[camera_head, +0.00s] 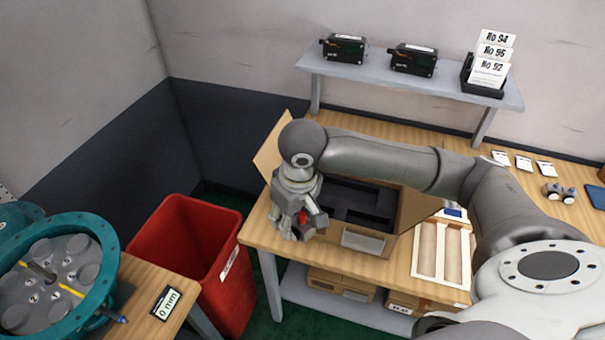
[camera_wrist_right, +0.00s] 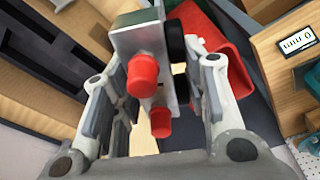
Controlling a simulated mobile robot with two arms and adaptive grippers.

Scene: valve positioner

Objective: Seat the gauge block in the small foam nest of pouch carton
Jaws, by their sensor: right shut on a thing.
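My right gripper (camera_head: 303,222) is shut on the gauge block (camera_wrist_right: 143,38), a grey metal block with two red caps and a black round part. In the right wrist view the block stands between the fingers of the gripper (camera_wrist_right: 155,75). In the head view the gripper mostly hides it, and only a bit of red shows. The open pouch carton (camera_head: 416,212) stands on the wooden table, with black foam (camera_head: 358,198) inside. The gripper is above the carton's left front edge. The foam's recesses show in part; the small nest cannot be singled out. My left gripper is out of view.
A red bin (camera_head: 185,245) stands left of the table. A divided wooden tray (camera_head: 440,255) is right of the carton. A raised shelf (camera_head: 400,78) at the back bears two black devices and a card holder. A teal flanged housing (camera_head: 105,235) is at the lower left.

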